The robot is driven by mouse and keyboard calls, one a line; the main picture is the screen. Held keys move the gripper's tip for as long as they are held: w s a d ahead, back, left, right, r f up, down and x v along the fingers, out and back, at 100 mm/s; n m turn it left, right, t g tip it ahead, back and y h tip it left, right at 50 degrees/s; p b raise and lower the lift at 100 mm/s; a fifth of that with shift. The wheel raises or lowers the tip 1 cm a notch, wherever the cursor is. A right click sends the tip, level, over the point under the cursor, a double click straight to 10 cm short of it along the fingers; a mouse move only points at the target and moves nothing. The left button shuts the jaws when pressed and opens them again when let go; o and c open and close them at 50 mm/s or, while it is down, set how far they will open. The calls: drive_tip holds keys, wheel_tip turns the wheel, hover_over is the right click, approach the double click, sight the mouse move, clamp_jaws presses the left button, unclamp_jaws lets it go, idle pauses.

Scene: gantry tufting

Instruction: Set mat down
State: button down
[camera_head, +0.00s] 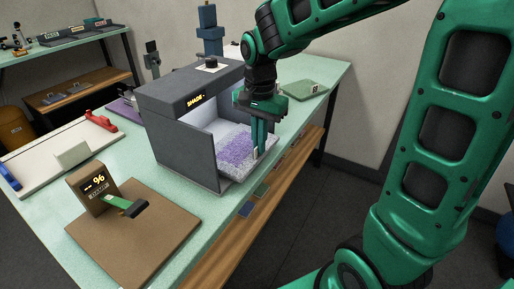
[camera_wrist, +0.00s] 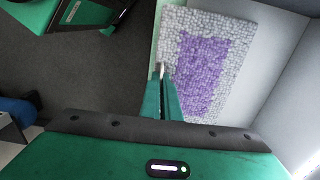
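The mat (camera_head: 233,152) is a nubby rectangle, white-grey with a purple block. It lies inside the open-fronted grey shade box (camera_head: 172,112), at or just above the box floor; I cannot tell whether it rests fully. My gripper (camera_head: 258,152) points down at the mat's right edge, at the box opening. In the wrist view, my gripper's fingers (camera_wrist: 162,74) are close together on the edge of the mat (camera_wrist: 228,45). The fingers look shut on that edge, with a small pale bit between their tips. The mat's far left part is hidden by the box wall.
A brown board with a percent display (camera_head: 97,185) stands at the front left of the pale green table (camera_head: 60,215). A white tray (camera_head: 50,150) with red and blue ends lies behind it. A green pad (camera_head: 303,89) lies right of the box.

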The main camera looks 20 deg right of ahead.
drive_tip(key=shift+f, duration=0.95)
drive_tip(key=c, duration=2)
unclamp_jaws()
drive_tip(key=shift+f, duration=0.1)
wheel_tip(320, 180, up, 12)
drive_tip(key=shift+r, duration=0.15)
drive_tip(key=s+d+f+n, duration=0.1)
drive_tip(key=s+d+f, duration=0.2)
drive_tip(key=s+d, duration=0.2)
drive_tip(key=s+d+f+n, duration=0.2)
drive_tip(key=s+d, duration=0.4)
drive_tip(key=s, duration=0.4)
drive_tip(key=s+d+f+n, duration=0.1)
drive_tip(key=s+d+f, duration=0.3)
drive_tip(key=s+d, duration=0.2)
drive_tip(key=shift+s+f, duration=0.2)
drive_tip(key=shift+s, duration=0.25)
drive_tip(key=shift+s+f, duration=0.2)
drive_tip(key=shift+s, duration=0.25)
